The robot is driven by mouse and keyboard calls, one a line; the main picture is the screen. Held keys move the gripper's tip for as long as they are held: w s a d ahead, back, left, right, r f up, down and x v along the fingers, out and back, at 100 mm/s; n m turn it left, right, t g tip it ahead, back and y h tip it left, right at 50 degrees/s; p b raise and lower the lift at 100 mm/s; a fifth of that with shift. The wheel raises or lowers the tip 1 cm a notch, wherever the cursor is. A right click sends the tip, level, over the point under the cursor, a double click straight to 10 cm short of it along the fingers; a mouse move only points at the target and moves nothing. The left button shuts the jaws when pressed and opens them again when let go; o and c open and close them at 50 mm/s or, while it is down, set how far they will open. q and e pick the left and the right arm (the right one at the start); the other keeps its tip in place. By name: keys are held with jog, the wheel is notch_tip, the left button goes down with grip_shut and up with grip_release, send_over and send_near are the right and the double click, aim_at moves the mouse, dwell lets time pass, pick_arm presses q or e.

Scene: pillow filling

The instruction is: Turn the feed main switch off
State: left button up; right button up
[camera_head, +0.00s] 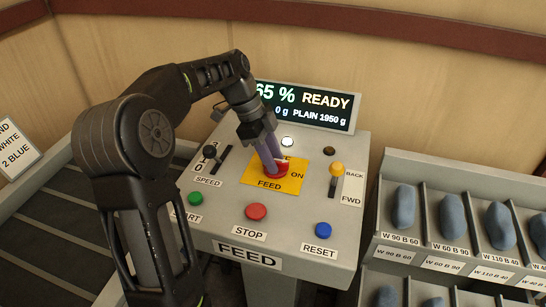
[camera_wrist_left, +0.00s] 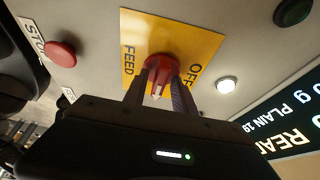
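The feed main switch (camera_head: 279,172) is a red rotary knob on a yellow plate (camera_head: 262,183) on the grey console. ON shows at the plate's right in the head view; OFF shows in the wrist view, on the far side. A pale mark on the knob appears to point toward ON. My left gripper (camera_head: 272,163) comes down onto the knob from above. In the left wrist view its fingers (camera_wrist_left: 162,82) stand either side of the red knob (camera_wrist_left: 164,66) and appear closed on it. The knob is partly hidden by the fingers. My right gripper is not in view.
Close by are a green START button (camera_head: 195,199), red STOP (camera_head: 256,212), blue RESET (camera_head: 323,230), a black SPEED lever (camera_head: 212,152) and a yellow BACK/FWD lever (camera_head: 336,170). A display (camera_head: 307,106) stands behind, reading READY. Bins (camera_head: 470,200) stand at right.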

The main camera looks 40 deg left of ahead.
pick_arm(q)
grip_shut()
dwell(0.6)
jog(key=shift+f+n+t+b, duration=0.15)
jog(key=shift+n+t+b, duration=0.25)
jog(key=shift+n+b, duration=0.5)
jog(key=shift+s+n+t+y+b, duration=0.1)
jog(key=shift+n+t+y+b, duration=0.2)
jog(key=shift+n+b, duration=0.8)
jog(key=n+t+y+b, duration=0.1)
jog(key=n+b, duration=0.1)
jog(key=n, duration=0.1)
jog(key=shift+d, duration=0.15)
jog(key=n+y, duration=0.1)
jog(key=n, duration=0.1)
jog(key=n+b, duration=0.1)
jog(key=n, duration=0.2)
jog(key=shift+s+d+t+y+b, duration=0.15)
jog(key=shift+t+y+b, duration=0.15)
jog(key=shift+t+y, duration=0.1)
jog(key=n+y, duration=0.1)
jog(key=n, duration=0.2)
jog(key=n+y+b, duration=0.1)
jog(key=n, duration=0.2)
jog(key=shift+d, duration=0.15)
